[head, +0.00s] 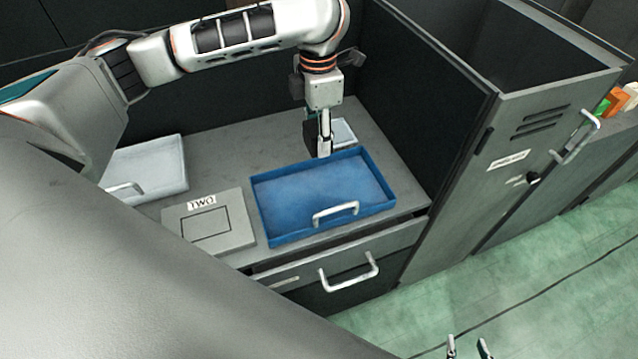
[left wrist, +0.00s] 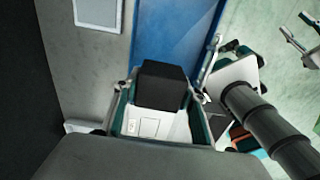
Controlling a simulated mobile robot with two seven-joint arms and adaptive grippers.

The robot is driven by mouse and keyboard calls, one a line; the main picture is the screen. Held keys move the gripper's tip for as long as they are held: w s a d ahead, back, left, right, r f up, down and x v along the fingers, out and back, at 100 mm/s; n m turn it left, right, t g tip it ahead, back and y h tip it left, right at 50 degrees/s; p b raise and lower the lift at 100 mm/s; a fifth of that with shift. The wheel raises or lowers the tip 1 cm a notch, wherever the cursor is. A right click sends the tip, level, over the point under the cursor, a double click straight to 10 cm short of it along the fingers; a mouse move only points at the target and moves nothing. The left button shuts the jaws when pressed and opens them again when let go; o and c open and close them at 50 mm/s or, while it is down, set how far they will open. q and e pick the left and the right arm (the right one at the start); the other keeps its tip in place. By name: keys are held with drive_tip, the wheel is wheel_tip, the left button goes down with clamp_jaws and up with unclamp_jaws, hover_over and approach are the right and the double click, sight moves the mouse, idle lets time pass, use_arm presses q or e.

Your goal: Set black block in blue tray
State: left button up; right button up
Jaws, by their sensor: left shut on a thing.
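The blue tray (head: 290,228) lies on a grey worktop, with a pale handle on its front side. It also shows at the top of the left wrist view (left wrist: 175,35). My left gripper (head: 322,146) points down at the tray's back edge. It is shut on the black block (left wrist: 162,84), which shows dark beside the fingers in the head view (head: 310,136). Whether the block is clear of the tray's rim, I cannot tell. My right gripper (head: 468,349) shows only its tips at the bottom edge, apart and empty.
A grey panel marked TWO (head: 208,220) lies left of the tray. A white tray (head: 148,168) stands further left. A small pale item (head: 343,132) sits behind the blue tray. A dark cabinet wall (head: 425,100) rises on the right. A drawer handle (head: 348,272) projects in front.

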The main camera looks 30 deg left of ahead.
sight(318, 189)
use_arm(q)
wheel_tip(318, 189, down, 16)
drive_tip(key=shift+r, duration=0.1)
idle(0.4)
drive_tip(key=o, duration=1.2)
drive_tip(key=shift+o, duration=0.2)
wheel_tip(318, 189, up, 12)
